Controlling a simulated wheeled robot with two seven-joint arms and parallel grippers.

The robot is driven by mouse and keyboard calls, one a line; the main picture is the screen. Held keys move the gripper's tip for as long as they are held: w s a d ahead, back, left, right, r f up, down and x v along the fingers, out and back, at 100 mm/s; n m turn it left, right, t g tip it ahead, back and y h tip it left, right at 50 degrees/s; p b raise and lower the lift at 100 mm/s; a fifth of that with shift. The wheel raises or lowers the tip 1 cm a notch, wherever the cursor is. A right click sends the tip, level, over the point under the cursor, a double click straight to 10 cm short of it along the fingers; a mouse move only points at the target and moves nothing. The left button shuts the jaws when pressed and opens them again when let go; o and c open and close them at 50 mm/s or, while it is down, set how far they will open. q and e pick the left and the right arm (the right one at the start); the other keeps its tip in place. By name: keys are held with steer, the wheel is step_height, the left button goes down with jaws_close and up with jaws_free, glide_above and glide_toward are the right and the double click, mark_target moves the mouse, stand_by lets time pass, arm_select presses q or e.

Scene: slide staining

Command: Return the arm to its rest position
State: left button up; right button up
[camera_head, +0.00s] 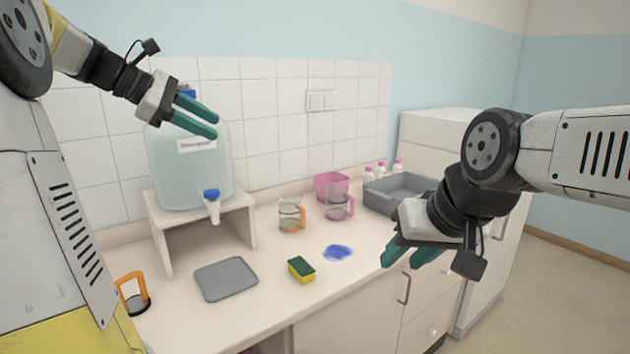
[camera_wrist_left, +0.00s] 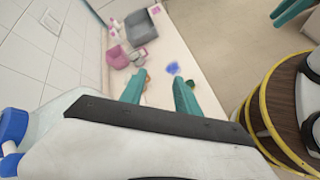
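My left gripper (camera_head: 196,119) is raised in front of the large water bottle, its teal fingers apart with nothing between them. Its fingers (camera_wrist_left: 158,92) also show spread and empty in the left wrist view, high over the counter. My right gripper (camera_head: 405,258) hangs in front of the counter's right part, pointing down and left. Its teal fingertips look apart, and nothing shows between them. Neither gripper touches an object.
The water bottle (camera_head: 188,165) stands on a small stand (camera_head: 160,230). The counter holds an orange-handled beaker (camera_head: 291,214), a pink-handled beaker (camera_head: 336,205), a pink container (camera_head: 331,184), a grey basin (camera_head: 385,201), a blue spill (camera_head: 338,252), a sponge (camera_head: 301,270) and a grey tray (camera_head: 226,279).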

arm_select(q)
steer(key=s+d+f+m+y, duration=0.3)
steer(key=s+f+m, duration=0.5)
steer(key=s, duration=0.3)
steer(key=s+d+f+m+y, duration=0.4)
steer(key=s+d+f+m, duration=0.1)
steer(key=s+f+m, duration=0.4)
steer(key=shift+s+d+f+m, duration=0.2)
steer(key=shift+s+d+m, duration=0.25)
steer(key=shift+s, duration=0.55)
